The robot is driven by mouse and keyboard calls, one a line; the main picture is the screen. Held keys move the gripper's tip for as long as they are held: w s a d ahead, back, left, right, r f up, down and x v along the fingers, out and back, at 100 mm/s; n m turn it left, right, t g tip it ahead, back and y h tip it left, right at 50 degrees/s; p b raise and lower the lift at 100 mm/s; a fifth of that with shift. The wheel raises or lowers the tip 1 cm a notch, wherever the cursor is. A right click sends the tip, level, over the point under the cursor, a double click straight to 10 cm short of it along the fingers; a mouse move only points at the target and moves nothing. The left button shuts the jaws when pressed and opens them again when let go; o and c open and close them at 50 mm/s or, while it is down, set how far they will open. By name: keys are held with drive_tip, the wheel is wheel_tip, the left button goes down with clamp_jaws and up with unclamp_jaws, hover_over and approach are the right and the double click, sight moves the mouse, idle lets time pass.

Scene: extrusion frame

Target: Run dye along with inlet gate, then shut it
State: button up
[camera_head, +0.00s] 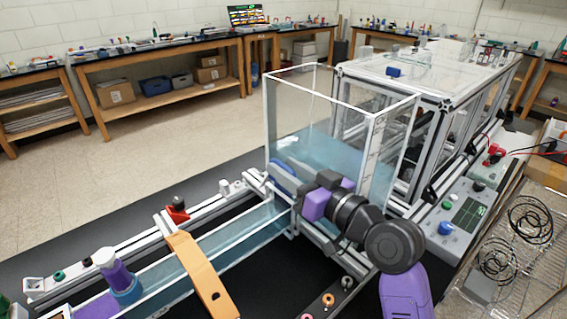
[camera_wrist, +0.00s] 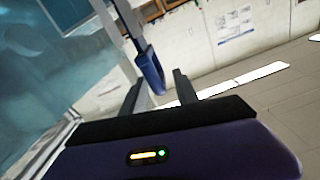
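A blue handle (camera_head: 283,177) sits at the near lower side of the clear water tank (camera_head: 340,150), where the channel joins it; it seems to be the inlet gate's handle. In the wrist view the blue handle (camera_wrist: 151,70) hangs from a grey bar, between and beyond my two fingers. My gripper (camera_wrist: 158,88) is open, with a gap between the fingers; contact with the handle cannot be told. My purple and black arm hides part of the tank's front.
The clear channel (camera_head: 245,240) holds pale blue water, with a purple patch at its left end. An orange bar (camera_head: 200,278) crosses it. A red block with a black knob (camera_head: 177,211) sits on the far rail. A control box (camera_head: 460,215) stands at the right.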

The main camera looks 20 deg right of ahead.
drive_tip(key=shift+w+a, duration=0.15)
drive_tip(key=shift+w, duration=0.35)
clamp_jaws()
drive_tip(key=shift+a, duration=0.1)
idle(1.1)
